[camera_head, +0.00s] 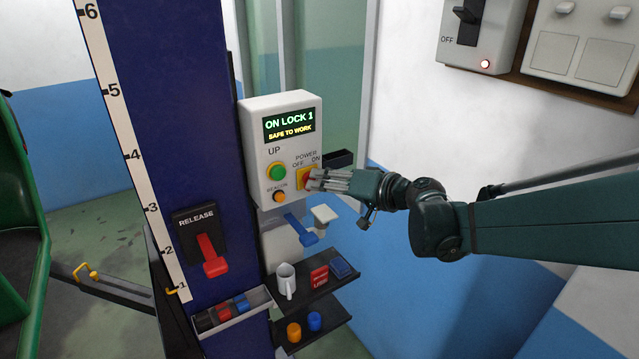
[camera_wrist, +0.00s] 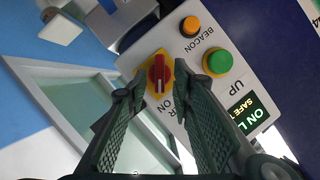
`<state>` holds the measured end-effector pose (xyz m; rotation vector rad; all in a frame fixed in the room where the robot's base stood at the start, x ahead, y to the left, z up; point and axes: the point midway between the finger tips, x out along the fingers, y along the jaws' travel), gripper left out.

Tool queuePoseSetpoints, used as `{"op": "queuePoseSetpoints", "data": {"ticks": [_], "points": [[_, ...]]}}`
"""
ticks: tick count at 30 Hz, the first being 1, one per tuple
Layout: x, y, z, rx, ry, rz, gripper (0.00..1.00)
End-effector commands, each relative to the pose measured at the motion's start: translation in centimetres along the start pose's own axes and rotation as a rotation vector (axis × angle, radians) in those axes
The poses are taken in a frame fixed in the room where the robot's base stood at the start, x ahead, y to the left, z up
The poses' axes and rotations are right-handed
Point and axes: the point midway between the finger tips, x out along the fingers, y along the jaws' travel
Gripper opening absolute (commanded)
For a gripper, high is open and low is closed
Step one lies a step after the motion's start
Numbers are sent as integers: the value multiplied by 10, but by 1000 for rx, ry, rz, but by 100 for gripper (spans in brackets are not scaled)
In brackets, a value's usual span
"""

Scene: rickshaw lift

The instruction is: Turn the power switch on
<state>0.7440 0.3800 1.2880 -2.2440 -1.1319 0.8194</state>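The power switch (camera_head: 309,177) is a red rotary knob on a yellow plate, at the lower right of the white control box (camera_head: 254,145). In the wrist view the red knob (camera_wrist: 159,73) shows a white mark pointing down the picture, toward the partly covered POWER lettering. My gripper (camera_head: 318,181) reaches the box from the right. In the wrist view my gripper (camera_wrist: 158,80) is open, one finger on each side of the knob, with narrow gaps seemingly left. The box's display (camera_head: 289,125) reads "ON LOCK 1, SAFE TO WORK".
A green UP button (camera_head: 278,172) and an orange BEACON button (camera_head: 279,197) sit left of the knob. A red RELEASE lever (camera_head: 212,257) is on the blue column. A black holder (camera_head: 338,160) is close above my gripper.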

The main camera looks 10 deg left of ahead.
Motion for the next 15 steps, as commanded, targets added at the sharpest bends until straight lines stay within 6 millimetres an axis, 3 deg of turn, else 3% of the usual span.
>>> {"op": "queuePoseSetpoints", "data": {"ticks": [15], "points": [[-69,1,0,1,3,2,24]]}}
